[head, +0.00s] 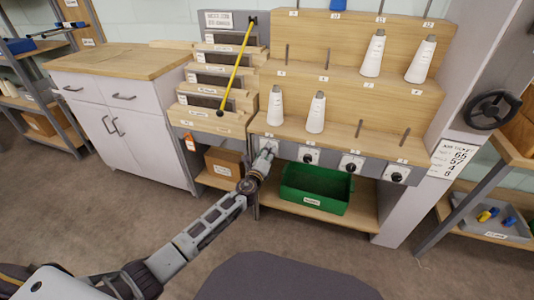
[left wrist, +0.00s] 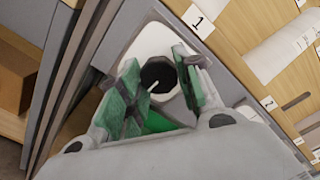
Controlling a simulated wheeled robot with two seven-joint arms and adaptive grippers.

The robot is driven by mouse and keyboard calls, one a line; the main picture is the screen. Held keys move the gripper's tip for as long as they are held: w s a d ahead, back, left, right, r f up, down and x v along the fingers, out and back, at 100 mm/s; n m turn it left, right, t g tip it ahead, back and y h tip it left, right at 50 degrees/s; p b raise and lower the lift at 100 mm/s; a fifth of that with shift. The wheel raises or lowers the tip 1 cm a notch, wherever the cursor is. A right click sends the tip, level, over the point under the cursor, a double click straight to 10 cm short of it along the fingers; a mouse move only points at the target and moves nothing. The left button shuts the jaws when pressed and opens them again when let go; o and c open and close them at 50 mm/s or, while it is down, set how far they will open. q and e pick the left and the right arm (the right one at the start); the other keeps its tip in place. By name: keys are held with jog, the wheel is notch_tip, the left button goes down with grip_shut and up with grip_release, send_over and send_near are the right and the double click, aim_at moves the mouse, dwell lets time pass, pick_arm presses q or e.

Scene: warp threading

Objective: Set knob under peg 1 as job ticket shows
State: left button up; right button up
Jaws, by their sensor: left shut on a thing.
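The knob under peg 1 shows in the left wrist view as a round black knob (left wrist: 157,76) with a thin white pointer line, on a white dial plate (left wrist: 152,40). The line slants down and left in that picture. A label "1" (left wrist: 197,22) is beside it. My left gripper (left wrist: 160,88) is shut on this knob, its green-padded fingers on either side. In the head view my left gripper (head: 265,158) covers most of that dial. The job ticket (head: 457,158) hangs on the grey post at right; its numbers are too small to read surely. My right gripper is not in view.
Other black knobs (head: 309,157) sit in a row to the right on the grey rail. A green bin (head: 315,188) stands on the shelf below. White cones (head: 317,112) stand on pegs above. A yellow rod (head: 236,68) leans across the stepped rack at left.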

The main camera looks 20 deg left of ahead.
pick_arm(q)
jog(key=shift+f, duration=0.15)
jog(key=o, duration=1)
jog(key=shift+s, duration=0.15)
jog(key=shift+s+a, duration=0.2)
jog(key=shift+s, duration=5.65)
jog(key=shift+n, duration=0.3)
